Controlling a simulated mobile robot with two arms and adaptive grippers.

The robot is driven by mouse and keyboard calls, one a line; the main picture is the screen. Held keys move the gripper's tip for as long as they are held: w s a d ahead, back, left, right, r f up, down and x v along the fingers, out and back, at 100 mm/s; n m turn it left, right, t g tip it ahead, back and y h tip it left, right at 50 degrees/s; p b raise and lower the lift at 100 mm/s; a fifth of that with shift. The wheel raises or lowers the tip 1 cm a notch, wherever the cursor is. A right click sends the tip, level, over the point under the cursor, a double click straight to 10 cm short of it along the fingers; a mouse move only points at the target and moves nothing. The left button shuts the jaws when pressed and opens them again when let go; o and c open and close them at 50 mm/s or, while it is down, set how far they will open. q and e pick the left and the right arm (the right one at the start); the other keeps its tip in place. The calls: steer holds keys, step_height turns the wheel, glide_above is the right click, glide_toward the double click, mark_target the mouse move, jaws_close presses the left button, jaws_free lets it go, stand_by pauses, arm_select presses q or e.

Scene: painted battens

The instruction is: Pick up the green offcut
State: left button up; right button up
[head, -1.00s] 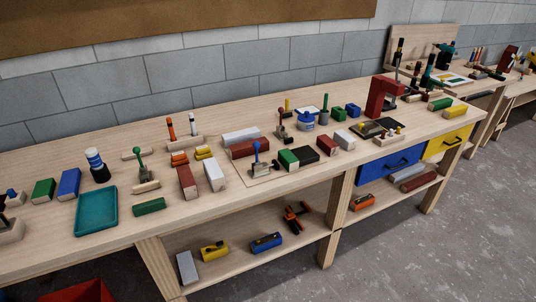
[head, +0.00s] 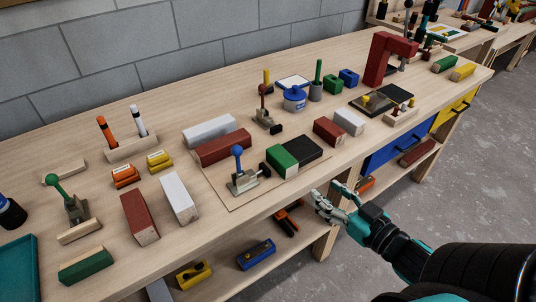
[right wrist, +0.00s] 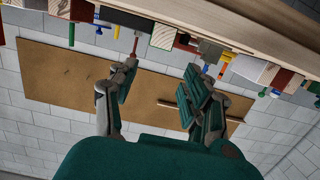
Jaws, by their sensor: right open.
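Several green pieces lie on the bench, and I cannot tell for certain which is the offcut. A green block (head: 282,158) sits on the thin board beside a black block, by the blue-knobbed clamp. Another green block (head: 86,266) lies at the front left edge. A green bar (head: 444,64) lies at the far right, and a small green block (head: 330,85) sits near the back. My right gripper (head: 331,203) is open and empty, off the bench's front edge. In the right wrist view its fingers (right wrist: 162,92) are spread with nothing between them. My left gripper is out of view.
The blue-knobbed clamp (head: 240,176) and a black block (head: 299,146) stand close around the middle green block. Red blocks, white blocks and a red press (head: 380,58) occupy the bench. The bench's front edge (head: 272,208) lies between my right gripper and these pieces.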

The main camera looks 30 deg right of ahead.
glide_toward(288, 161)
steer(key=w, duration=0.2)
steer(key=w+f, duration=0.1)
steer(key=w, duration=0.1)
steer(key=shift+w+a+p, duration=0.15)
steer(key=shift+w+p, duration=0.1)
steer(key=shift+p, duration=0.05)
steer(key=shift+w+f, duration=0.15)
steer(key=shift+w, duration=0.65)
steer(key=w, duration=0.4)
steer(key=shift+w+a+f+p, duration=0.25)
steer(key=shift+w+a+p, duration=0.05)
steer(key=shift+w+p, duration=0.1)
steer(key=shift+s, duration=0.15)
steer(key=shift+c, duration=0.5)
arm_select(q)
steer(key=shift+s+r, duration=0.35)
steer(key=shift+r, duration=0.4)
arm_select(e)
steer(key=c, duration=0.7)
steer(key=shift+r, duration=0.1)
steer(key=shift+c, duration=0.2)
